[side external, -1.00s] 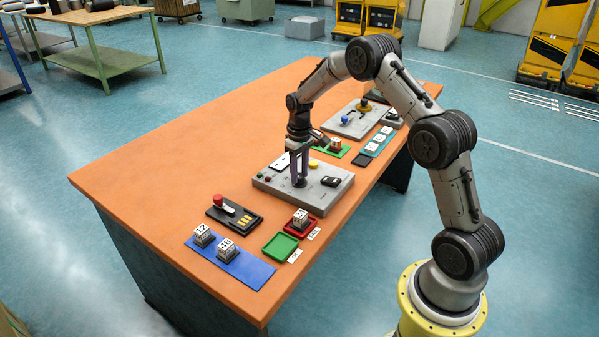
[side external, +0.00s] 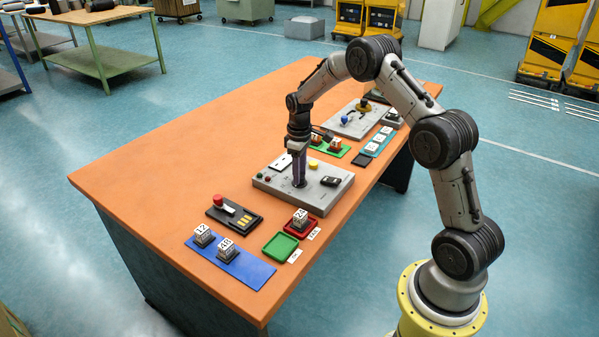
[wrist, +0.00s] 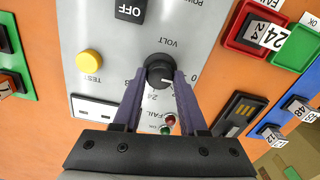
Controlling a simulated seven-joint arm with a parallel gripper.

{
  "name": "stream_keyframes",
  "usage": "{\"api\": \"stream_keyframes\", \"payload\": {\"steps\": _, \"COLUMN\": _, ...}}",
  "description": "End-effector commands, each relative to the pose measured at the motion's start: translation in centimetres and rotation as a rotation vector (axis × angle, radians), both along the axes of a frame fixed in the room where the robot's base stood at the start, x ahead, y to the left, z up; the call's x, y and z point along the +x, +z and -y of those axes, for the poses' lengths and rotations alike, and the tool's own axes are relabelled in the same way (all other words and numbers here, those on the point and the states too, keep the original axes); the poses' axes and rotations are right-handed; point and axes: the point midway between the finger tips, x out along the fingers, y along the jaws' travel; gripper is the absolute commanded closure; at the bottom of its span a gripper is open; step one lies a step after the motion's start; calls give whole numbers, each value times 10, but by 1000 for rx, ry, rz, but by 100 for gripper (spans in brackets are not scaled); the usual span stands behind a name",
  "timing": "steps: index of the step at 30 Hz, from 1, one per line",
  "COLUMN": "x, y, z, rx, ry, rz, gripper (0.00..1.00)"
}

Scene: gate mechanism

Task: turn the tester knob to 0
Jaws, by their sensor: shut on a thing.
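The tester (side external: 325,195) is a grey box on the orange table, and its panel (wrist: 105,40) fills the middle of the wrist view. The round black knob (wrist: 158,66) sits under the upside-down VOLT label. Its white mark points to the right, roughly toward the printed 0. Other printed numbers below the knob are partly hidden. My gripper (wrist: 162,75) points down over the panel, with one finger on each side of the knob, shut on it. In the side view my gripper (side external: 299,184) hides the knob.
On the panel are a yellow TEST button (wrist: 89,62), a black OFF switch (wrist: 130,10) and red and green lamps (wrist: 170,119). A red tray (side external: 302,229) with a block, a green tray (side external: 281,245) and a blue mat (side external: 255,273) lie nearby. The table's left part is clear.

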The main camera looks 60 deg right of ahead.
Motion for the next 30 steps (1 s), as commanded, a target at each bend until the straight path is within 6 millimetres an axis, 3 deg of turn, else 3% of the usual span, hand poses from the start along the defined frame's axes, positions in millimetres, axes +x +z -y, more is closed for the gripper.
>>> {"api": "stream_keyframes", "payload": {"steps": 3, "x": 1, "y": 2, "z": 0, "rx": -2, "ry": 2, "rz": 2, "gripper": 100}}
{"api": "stream_keyframes", "payload": {"steps": 4, "x": 1, "y": 2, "z": 0, "rx": -2, "ry": 2, "rz": 2, "gripper": 55}}
{"api": "stream_keyframes", "payload": {"steps": 9, "x": 1, "y": 1, "z": 0, "rx": -2, "ry": 1, "rz": 1, "gripper": 28}}
{"api": "stream_keyframes", "payload": {"steps": 20, "x": 1, "y": 6, "z": 0, "rx": -2, "ry": 0, "rz": 2, "gripper": 28}}
{"api": "stream_keyframes", "payload": {"steps": 23, "x": 1, "y": 17, "z": 0, "rx": -2, "ry": 0, "rz": 3, "gripper": 28}}
{"api": "stream_keyframes", "payload": {"steps": 30, "x": 1, "y": 68, "z": 1, "rx": -3, "ry": 0, "rz": 7, "gripper": 28}}
